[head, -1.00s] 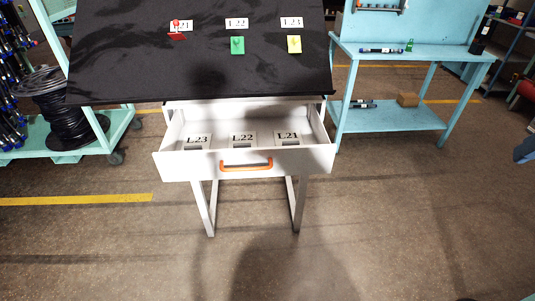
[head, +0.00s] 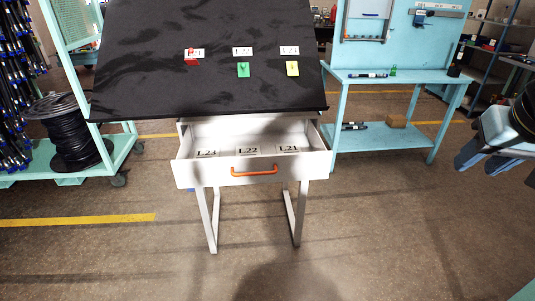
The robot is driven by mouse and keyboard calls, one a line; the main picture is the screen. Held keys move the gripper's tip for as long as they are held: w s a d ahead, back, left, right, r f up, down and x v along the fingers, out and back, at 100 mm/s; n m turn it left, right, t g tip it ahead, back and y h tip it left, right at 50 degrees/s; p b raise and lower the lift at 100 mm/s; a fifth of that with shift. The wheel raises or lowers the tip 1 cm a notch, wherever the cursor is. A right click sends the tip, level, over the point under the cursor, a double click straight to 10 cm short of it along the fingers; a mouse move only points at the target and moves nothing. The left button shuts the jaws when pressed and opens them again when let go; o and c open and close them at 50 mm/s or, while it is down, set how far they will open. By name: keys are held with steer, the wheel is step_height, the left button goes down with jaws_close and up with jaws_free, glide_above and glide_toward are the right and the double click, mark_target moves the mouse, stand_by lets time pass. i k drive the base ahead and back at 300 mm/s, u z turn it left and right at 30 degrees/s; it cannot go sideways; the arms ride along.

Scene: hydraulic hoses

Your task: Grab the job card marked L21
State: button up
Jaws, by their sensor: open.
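The card marked L21 (head: 288,149) lies at the right end of the open white drawer (head: 300,170). The card marked L22 (head: 248,151) lies in the middle and the card marked L23 (head: 207,153) at the left. The drawer's front partly hides the lower edges of the cards. My gripper (head: 480,163) shows at the right edge of the head view, open with nothing seen between its fingers. It is well to the right of the drawer and apart from all the cards.
The dark sloping desk top (head: 150,80) overhangs the drawer's back. It bears labels and red (head: 191,61), green (head: 243,69) and yellow (head: 292,68) pieces. An orange handle (head: 254,170) is on the drawer front. A blue bench (head: 385,134) stands right, a cable reel (head: 68,135) left. Floor in front is clear.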

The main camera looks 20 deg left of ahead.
mark_target(282, 148)
steer(key=u, duration=1.1)
steer(key=i, duration=0.95)
steer(key=u, duration=0.15)
